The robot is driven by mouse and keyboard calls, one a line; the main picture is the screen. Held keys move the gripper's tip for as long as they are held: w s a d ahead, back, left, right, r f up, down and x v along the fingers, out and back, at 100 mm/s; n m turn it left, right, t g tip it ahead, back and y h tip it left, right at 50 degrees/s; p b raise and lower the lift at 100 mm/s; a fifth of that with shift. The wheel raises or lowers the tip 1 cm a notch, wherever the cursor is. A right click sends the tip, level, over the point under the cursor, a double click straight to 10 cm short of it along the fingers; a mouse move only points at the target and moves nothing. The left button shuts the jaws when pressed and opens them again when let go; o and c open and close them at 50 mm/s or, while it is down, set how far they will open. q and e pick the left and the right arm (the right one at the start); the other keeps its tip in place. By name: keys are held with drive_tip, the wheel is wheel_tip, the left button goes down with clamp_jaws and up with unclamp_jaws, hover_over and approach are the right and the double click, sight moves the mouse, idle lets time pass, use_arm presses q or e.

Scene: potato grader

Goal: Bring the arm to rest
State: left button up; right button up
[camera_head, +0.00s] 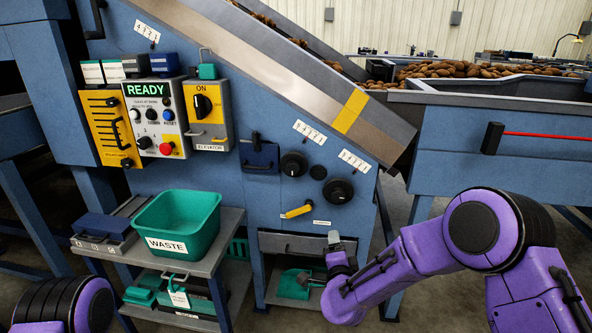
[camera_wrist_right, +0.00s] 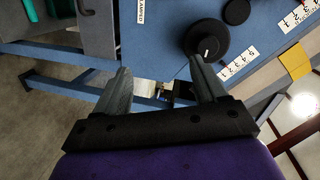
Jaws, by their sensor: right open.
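My right arm is purple and comes in from the right in the head view, with its gripper (camera_head: 335,240) in front of the lower part of the blue machine. In the right wrist view the right gripper (camera_wrist_right: 160,80) has its two grey fingers spread apart with nothing between them. A black knob (camera_wrist_right: 207,40) on the machine shows beyond the right-hand finger, apart from it as far as I can tell. My left arm shows only as a purple part at the bottom left of the head view, and its gripper is out of the picture.
The blue grader (camera_head: 240,110) fills the middle, with a READY control panel (camera_head: 150,117), black knobs (camera_head: 339,191) and a yellow handle (camera_head: 298,211). A green WASTE bin (camera_head: 178,223) stands on a grey cart (camera_head: 217,243). Potatoes (camera_head: 455,70) lie at the upper right. Grey floor shows at right.

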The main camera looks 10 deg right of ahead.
drive_tip(key=s+d+f+n+g, duration=0.3)
drive_tip(key=s+f, duration=0.4)
drive_tip(key=s, duration=0.2)
drive_tip(key=s+d+f+n+g, duration=0.2)
drive_tip(key=s+f+n+g, duration=0.1)
drive_tip(key=s+f, duration=0.55)
drive_tip(key=s+d+f+n+g, duration=0.3)
drive_tip(key=s+f, duration=0.3)
drive_tip(key=s, duration=0.4)
drive_tip(key=s+d+f+n+g, duration=0.1)
drive_tip(key=s+d+f+g, duration=0.15)
drive_tip(key=s, duration=1.05)
wheel_tip(320, 180, up, 13)
drive_tip(key=s+d+p, duration=0.1)
drive_tip(key=p, duration=1.2)
drive_tip(key=shift+s+g, duration=0.2)
drive_tip(key=shift+g, duration=0.25)
